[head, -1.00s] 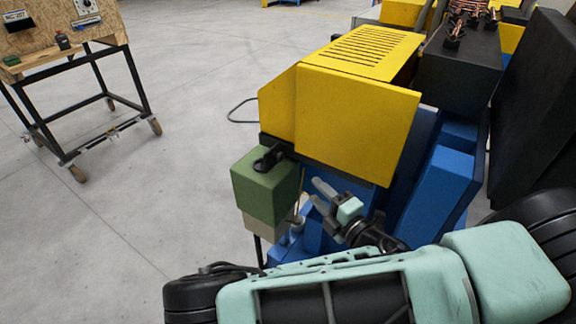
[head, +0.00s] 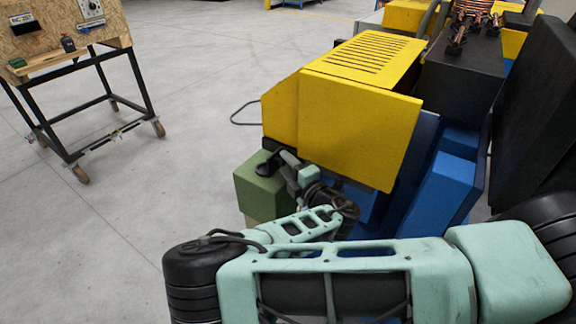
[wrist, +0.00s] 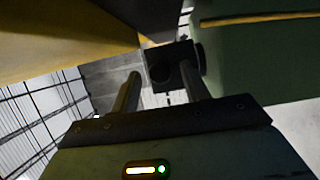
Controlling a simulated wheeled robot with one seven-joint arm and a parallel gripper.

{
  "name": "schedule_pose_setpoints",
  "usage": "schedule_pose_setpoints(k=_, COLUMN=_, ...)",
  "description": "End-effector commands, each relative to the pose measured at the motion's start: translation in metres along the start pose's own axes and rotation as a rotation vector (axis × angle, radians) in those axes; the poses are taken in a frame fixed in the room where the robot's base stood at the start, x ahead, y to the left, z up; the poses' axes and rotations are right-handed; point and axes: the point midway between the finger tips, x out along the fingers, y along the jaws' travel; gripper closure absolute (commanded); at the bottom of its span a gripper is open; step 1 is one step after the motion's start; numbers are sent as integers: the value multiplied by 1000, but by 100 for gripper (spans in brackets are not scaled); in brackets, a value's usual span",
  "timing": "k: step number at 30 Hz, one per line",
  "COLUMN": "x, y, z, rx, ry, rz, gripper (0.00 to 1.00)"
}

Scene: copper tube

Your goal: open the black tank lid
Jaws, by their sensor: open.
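The green tank (head: 258,190) stands at the front left corner of the yellow machine. Its black lid (head: 267,167) sits on top and looks closed; part of it is hidden by my gripper (head: 288,160). My gripper is close to the lid, on its right side. In the wrist view, my gripper (wrist: 160,70) is open, with one finger on each side of the view. The dark lid (wrist: 168,62) shows between and just beyond the fingertips, close to the right finger. I cannot tell whether they touch. The green tank wall (wrist: 260,60) fills the right side.
The yellow machine cover (head: 355,130) rises right beside the tank and my gripper; it also shows close by in the wrist view (wrist: 60,35). Blue machine parts (head: 440,185) lie to the right. A wheeled workbench (head: 80,70) stands far left, with free floor between.

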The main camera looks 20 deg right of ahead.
Motion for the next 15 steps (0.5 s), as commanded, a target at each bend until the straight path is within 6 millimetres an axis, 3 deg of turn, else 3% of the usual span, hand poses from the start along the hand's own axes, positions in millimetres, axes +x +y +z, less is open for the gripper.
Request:
schedule_pose_setpoints(k=4, x=0, y=0, z=0, rx=0, ry=0, rz=0, gripper=54)
schedule_pose_setpoints(k=5, x=0, y=0, z=0, rx=0, ry=0, rz=0, gripper=60)
schedule_pose_setpoints(k=9, x=0, y=0, z=0, rx=0, ry=0, rz=0, gripper=98)
schedule_pose_setpoints(k=15, x=-1, y=-4, z=0, rx=6, ry=0, rz=9, gripper=100)
